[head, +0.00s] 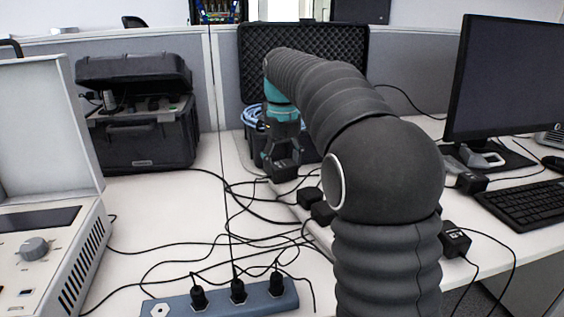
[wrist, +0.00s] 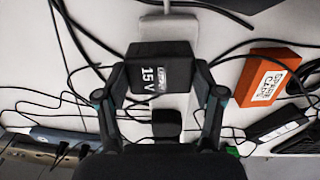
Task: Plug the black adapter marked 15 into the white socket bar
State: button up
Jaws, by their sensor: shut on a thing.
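The black adapter marked 15 (wrist: 160,72) has its white lettering facing the wrist camera. My gripper (wrist: 160,84) is shut on it, one finger on each side. In the head view my gripper (head: 281,157) points down, with the adapter (head: 284,173) at its tips. The white socket bar (wrist: 177,27) runs behind and below the adapter in the wrist view. In the head view its edge (head: 298,212) shows near the adapter, partly hidden by my arm. I cannot tell whether the adapter touches the bar; its prongs are hidden.
Other black adapters (head: 310,197) sit along the bar close by. A blue socket bar (head: 220,299) with several black plugs lies in front. Loose cables cross the white table. An orange box (wrist: 268,77) lies right of the bar. A monitor (head: 508,80) and keyboard (head: 520,207) stand at right.

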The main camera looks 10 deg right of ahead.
jog(key=shift+f, duration=0.2)
dwell(0.6)
jog(key=o, duration=1.2)
jog(key=shift+r, duration=0.15)
jog(key=shift+r, duration=2.4)
jog(key=shift+r, duration=0.15)
